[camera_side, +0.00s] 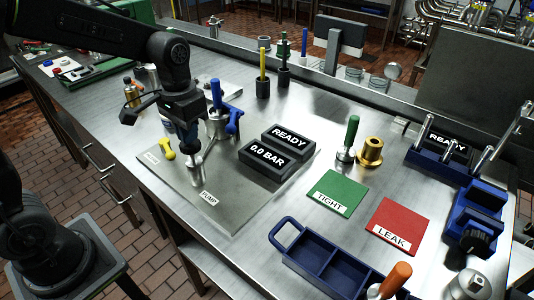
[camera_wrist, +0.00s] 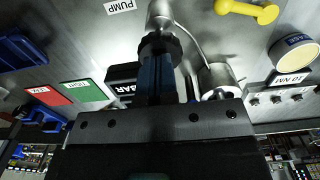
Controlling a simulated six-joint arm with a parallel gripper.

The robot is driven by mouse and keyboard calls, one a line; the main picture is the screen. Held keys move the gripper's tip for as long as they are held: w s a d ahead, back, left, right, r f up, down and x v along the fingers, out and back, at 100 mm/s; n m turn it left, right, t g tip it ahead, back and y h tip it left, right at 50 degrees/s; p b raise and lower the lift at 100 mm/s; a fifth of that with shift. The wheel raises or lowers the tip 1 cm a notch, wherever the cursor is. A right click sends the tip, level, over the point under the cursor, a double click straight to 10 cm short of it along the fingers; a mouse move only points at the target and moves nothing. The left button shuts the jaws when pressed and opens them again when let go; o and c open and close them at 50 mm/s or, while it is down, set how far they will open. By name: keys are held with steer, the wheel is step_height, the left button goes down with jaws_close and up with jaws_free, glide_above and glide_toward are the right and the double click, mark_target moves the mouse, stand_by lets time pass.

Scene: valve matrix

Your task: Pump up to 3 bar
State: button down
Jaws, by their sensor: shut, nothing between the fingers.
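The pump (camera_side: 195,172), a silver cylinder, stands on a grey plate beside the PUMP label (camera_side: 209,198); it also shows in the wrist view (camera_wrist: 159,14). My gripper (camera_side: 187,143) is shut and empty, pointing down right over the pump. In the wrist view its blue fingers (camera_wrist: 157,78) end at a dark round part (camera_wrist: 161,44) at the pump's top. They look very close to it; I cannot tell whether they touch. A black display (camera_side: 268,157) reads 0.0 BAR, and the one behind it (camera_side: 288,138) reads READY.
A yellow lever (camera_side: 167,148) lies left of the pump. A silver fitting with a blue handle (camera_side: 217,96) stands close behind my gripper. Green TIGHT (camera_side: 337,193) and red LEAK (camera_side: 399,225) pads lie to the right. A blue tray (camera_side: 287,237) is at the front.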

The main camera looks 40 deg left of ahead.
steer(key=shift+f, duration=1.7)
steer(key=shift+r, duration=0.1)
steer(key=shift+r, duration=2)
steer(key=shift+f, duration=0.15)
steer(key=shift+f, duration=1.9)
steer(key=shift+r, duration=2.05)
steer(key=shift+f, duration=0.15)
